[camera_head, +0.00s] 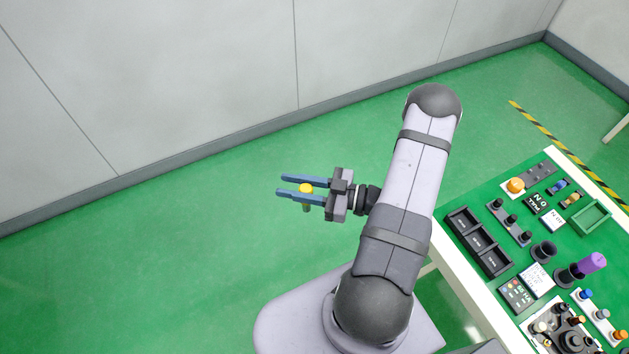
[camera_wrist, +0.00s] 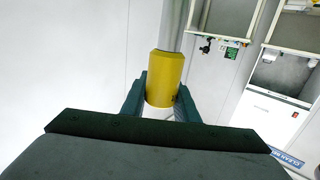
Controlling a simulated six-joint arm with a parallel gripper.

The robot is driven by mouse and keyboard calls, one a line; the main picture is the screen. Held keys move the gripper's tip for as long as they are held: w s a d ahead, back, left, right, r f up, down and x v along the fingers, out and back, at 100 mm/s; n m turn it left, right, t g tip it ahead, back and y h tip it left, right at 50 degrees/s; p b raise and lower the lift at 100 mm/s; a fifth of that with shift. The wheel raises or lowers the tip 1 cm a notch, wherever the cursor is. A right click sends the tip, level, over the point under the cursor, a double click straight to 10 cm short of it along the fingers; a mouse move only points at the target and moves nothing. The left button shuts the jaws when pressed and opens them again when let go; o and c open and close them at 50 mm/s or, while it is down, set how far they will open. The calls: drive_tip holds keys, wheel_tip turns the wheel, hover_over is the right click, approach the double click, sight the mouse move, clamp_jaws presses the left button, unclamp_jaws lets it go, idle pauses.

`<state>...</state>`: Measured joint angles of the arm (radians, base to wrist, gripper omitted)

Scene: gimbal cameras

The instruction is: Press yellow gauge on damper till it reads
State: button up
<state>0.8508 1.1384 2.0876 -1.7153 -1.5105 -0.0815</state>
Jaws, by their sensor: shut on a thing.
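My gripper (camera_head: 305,189) is stretched out to the left, over the green floor and away from the bench. Its blue fingers are shut on the yellow gauge (camera_head: 306,187), a short yellow piece with a thin part showing below the fingers. In the wrist view the yellow gauge (camera_wrist: 165,78) stands between the two fingertips (camera_wrist: 162,100), and a pale part shows under it. I cannot pick out the damper for certain among the small parts on the bench. No reading on the gauge can be made out.
The bench (camera_head: 467,287) at the right has a green top with black trays (camera_head: 478,241), a purple-topped cylinder (camera_head: 592,263), an orange knob (camera_head: 515,185), a green tray (camera_head: 590,217) and several small parts. A grey wall stands behind. The floor around my gripper is clear.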

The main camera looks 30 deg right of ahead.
drive_tip(key=d+r+m+t+h+p, duration=0.1)
drive_tip(key=d+r+m+t+h, duration=0.15)
drive_tip(key=d+m+h, duration=1.15)
drive_tip(key=d+r+t+h, duration=0.25)
drive_tip(key=d+h, duration=0.25)
drive_tip(key=d, duration=2)
drive_tip(key=s+d+r+m+g+h, duration=0.2)
drive_tip(key=s+d+m+g+h, duration=0.45)
drive_tip(key=s+d+h, duration=0.55)
drive_tip(key=s+d+m+g, duration=0.3)
drive_tip(key=s+m+g, duration=0.2)
drive_tip(key=s, duration=0.5)
drive_tip(key=s+d+f+m+g+y, duration=0.1)
drive_tip(key=s+d+m+g, duration=0.3)
drive_tip(key=s+g, duration=0.6)
drive_tip(key=shift+f+m, duration=0.15)
drive_tip(key=shift+m, duration=1)
drive_tip(key=shift+s+f, duration=0.1)
wheel_tip(320, 180, down, 6)
drive_tip(key=b, duration=0.6)
drive_tip(key=shift+f, duration=0.15)
drive_tip(key=shift+f+b, duration=0.25)
drive_tip(key=shift+b, duration=0.5)
